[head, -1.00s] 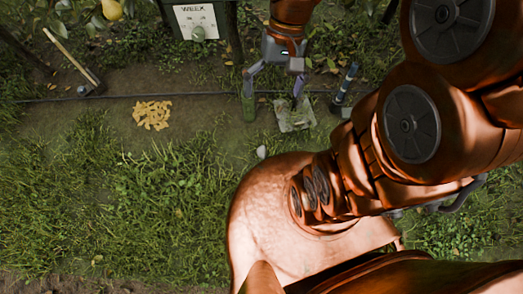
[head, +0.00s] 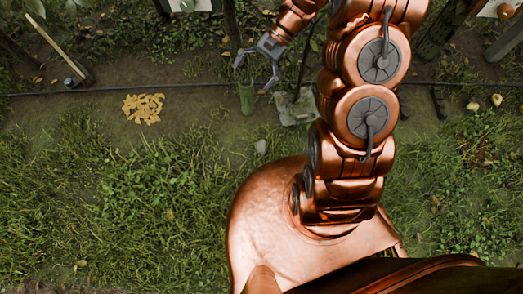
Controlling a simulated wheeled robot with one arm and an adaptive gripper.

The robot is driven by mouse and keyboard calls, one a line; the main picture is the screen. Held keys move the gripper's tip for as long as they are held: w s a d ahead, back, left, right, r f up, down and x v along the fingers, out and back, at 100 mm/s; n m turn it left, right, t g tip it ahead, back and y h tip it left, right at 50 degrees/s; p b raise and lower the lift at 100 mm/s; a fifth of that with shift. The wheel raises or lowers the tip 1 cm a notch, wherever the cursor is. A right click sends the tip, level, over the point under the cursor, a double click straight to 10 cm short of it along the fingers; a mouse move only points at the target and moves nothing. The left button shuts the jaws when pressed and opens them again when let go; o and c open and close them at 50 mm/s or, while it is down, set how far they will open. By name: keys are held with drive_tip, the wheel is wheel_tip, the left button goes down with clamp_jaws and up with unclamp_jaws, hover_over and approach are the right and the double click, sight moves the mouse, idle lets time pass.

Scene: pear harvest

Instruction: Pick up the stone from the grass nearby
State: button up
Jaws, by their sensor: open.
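A small pale grey stone (head: 261,146) lies on the edge of the grass, just beyond my copper base in the head view. My gripper (head: 254,77) is open and empty, beyond the stone and slightly to its left in the picture. Its two grey fingers are spread wide, with the tips pointing down and left. The gripper is apart from the stone, and the stone is in full view.
A green cylinder (head: 247,98) stands below the gripper, with a grey slab (head: 296,106) to its right. Yellow leaves (head: 142,108) lie in a pile at left, near a long-handled tool (head: 62,55). A dark hose (head: 175,87) crosses the ground. Pears (head: 473,106) lie at right.

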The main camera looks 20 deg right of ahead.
drive_tip(key=w+d+f+m+t+y+b, duration=0.1)
drive_tip(key=w+d+f+m+b, duration=0.15)
drive_tip(key=f, duration=0.55)
drive_tip(key=w+d+f+m+t+y+b, duration=0.1)
drive_tip(key=w+f+b, duration=0.15)
drive_tip(key=f, duration=0.55)
drive_tip(key=m+t+y+b, duration=0.2)
drive_tip(key=m+t+b, duration=0.4)
drive_tip(key=m+b, duration=0.5)
approach(263, 147)
drive_tip(key=shift+w+a+f+n+b, duration=0.85)
drive_tip(key=shift+f+b, duration=0.15)
drive_tip(key=shift+f, duration=0.3)
drive_tip(key=shift+a+f, duration=0.15)
drive_tip(key=shift+a, duration=0.1)
drive_tip(key=shift+b+x, duration=1.7)
drive_tip(key=shift+x, duration=1.85)
drive_tip(key=shift+s+g+h, duration=0.2)
drive_tip(key=shift+g+h, duration=0.1)
